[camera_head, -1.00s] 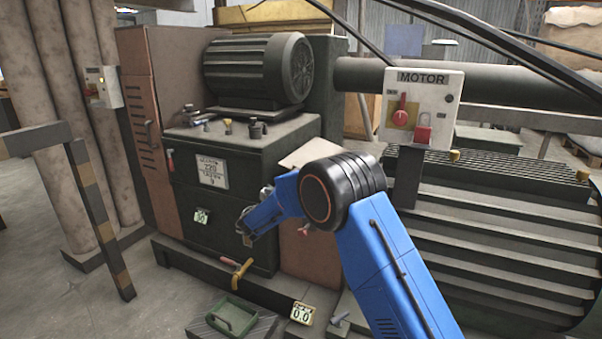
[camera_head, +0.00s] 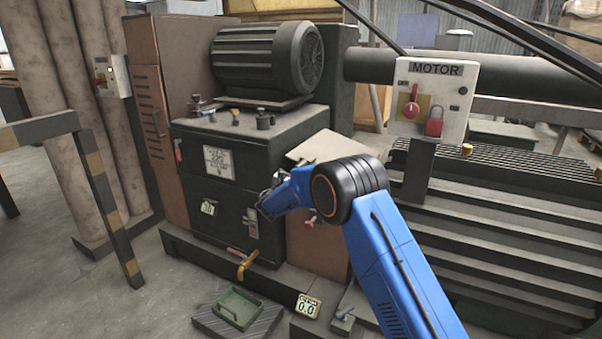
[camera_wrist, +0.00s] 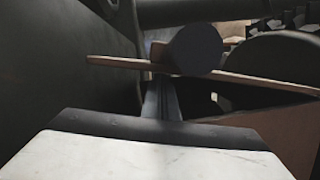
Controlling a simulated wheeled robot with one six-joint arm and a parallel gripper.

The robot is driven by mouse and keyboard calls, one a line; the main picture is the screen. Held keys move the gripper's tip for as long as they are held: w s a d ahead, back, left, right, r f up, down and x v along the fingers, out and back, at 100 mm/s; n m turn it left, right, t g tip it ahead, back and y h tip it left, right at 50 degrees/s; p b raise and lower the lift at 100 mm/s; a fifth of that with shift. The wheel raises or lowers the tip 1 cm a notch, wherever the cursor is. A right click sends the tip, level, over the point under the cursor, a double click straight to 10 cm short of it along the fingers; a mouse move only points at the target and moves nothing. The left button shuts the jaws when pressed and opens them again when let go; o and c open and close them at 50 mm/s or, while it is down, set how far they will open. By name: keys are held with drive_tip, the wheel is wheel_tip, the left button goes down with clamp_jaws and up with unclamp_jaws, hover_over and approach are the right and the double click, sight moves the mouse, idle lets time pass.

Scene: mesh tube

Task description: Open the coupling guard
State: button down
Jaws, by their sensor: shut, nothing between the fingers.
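The coupling guard is not labelled. The reddish-brown panel (camera_head: 318,240) right of the dark green gearbox (camera_head: 222,228) may be it, with a small red knob (camera_head: 310,221) on its front and a pale tilted plate (camera_head: 318,148) above. My gripper (camera_head: 265,210) is shut and empty at the gearbox's right front, near a small latch (camera_head: 251,223). I cannot tell whether it touches anything. The wrist view shows a dark wall, a brown bar (camera_wrist: 118,63), a dark round piece (camera_wrist: 193,50) and a pale slab close up; fingertips are not clear there.
The control box marked MOTOR (camera_head: 431,97) carries a red switch and a red padlock. A yellow-handled valve (camera_head: 246,265) juts out low in front. A green tray (camera_head: 238,308) and a gauge (camera_head: 307,306) sit below. A striped barrier (camera_head: 103,205) stands left.

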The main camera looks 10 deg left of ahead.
drive_tip(key=shift+w+d+r, duration=0.15)
drive_tip(key=shift+w+d, duration=0.15)
drive_tip(key=shift+w, duration=0.3)
drive_tip(key=shift+r, duration=0.1)
drive_tip(key=shift+d+r+m, duration=0.1)
drive_tip(key=shift+r+m, duration=0.3)
drive_tip(key=shift+r, duration=0.15)
drive_tip(key=d+r+m, duration=0.1)
drive_tip(key=r, duration=0.1)
drive_tip(key=d+r+m, duration=0.1)
drive_tip(key=r+m, duration=0.1)
drive_tip(key=r, duration=0.1)
drive_tip(key=s+d+r+m+g+h, duration=0.1)
drive_tip(key=r+m, duration=0.1)
drive_tip(key=r, duration=0.1)
drive_tip(key=shift+s+d+r, duration=0.1)
drive_tip(key=shift+r, duration=0.15)
drive_tip(key=s+d+r+m+g, duration=0.1)
drive_tip(key=s+d+r+m, duration=0.1)
drive_tip(key=d, duration=0.4)
drive_tip(key=s+d+r+m+g, duration=0.1)
drive_tip(key=s+d+r+m, duration=0.1)
drive_tip(key=d+r+m, duration=0.2)
drive_tip(key=s+d+r+m+g, duration=0.1)
drive_tip(key=s+d+r+m, duration=0.2)
drive_tip(key=d+m, duration=0.4)
drive_tip(key=shift+d+r, duration=0.4)
drive_tip(key=shift+d, duration=0.5)
drive_tip(key=shift+s, duration=0.1)
drive_tip(key=shift+a, duration=0.1)
